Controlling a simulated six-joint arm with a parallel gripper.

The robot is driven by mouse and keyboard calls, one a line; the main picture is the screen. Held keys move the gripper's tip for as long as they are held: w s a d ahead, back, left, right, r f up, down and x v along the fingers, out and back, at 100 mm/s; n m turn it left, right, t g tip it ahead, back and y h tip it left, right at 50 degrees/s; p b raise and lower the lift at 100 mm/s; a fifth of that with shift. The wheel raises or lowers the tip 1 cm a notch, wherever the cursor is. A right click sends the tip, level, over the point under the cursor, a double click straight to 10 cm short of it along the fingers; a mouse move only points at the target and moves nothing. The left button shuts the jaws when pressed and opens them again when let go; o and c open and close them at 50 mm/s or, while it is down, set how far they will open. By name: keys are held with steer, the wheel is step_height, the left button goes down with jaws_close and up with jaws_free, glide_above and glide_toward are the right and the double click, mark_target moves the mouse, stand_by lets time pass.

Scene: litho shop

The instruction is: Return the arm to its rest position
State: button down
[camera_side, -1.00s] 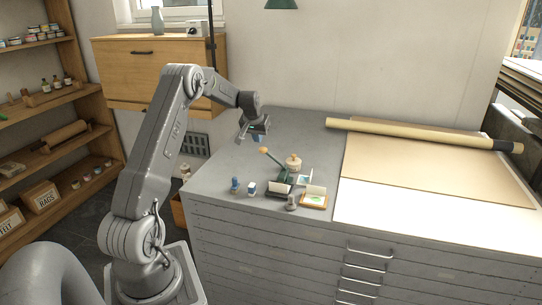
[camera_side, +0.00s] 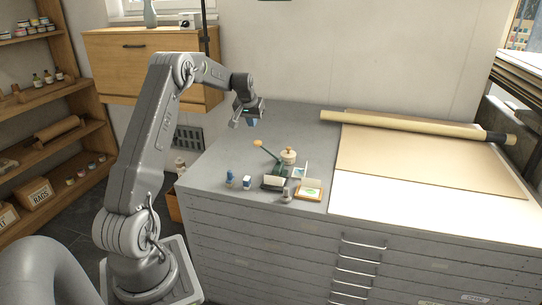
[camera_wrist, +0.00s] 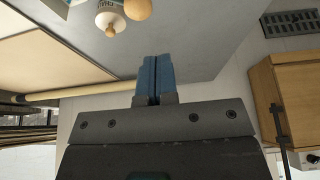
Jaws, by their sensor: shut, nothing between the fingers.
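My gripper (camera_side: 251,122) hangs in the air over the back left part of the grey cabinet top (camera_side: 228,150), pointing down. In the wrist view its two blue fingers (camera_wrist: 155,76) are pressed together with nothing between them. It is clear of the small items on the cabinet top.
A paper roll (camera_side: 410,124) lies at the back right. A wooden wall cabinet (camera_side: 125,65) is behind my arm.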

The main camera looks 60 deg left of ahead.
steer(key=s+d+r+m+t, duration=0.15)
steer(key=d+r, duration=0.35)
steer(key=d, duration=0.5)
steer(key=s+d+r+m+h, duration=0.15)
steer(key=d+r, duration=0.25)
steer(key=d, duration=0.6)
steer(key=s+d+r+m, duration=0.2)
steer(key=d+r, duration=0.3)
steer(key=d, duration=0.4)
steer(key=s+d+f+m+h, duration=0.1)
steer(key=s+d+m, duration=0.3)
steer(key=s+d, duration=1.3)
steer(key=shift+s+f+t+h, duration=0.4)
steer(key=shift+s+f, duration=0.3)
steer(key=shift+s, duration=0.2)
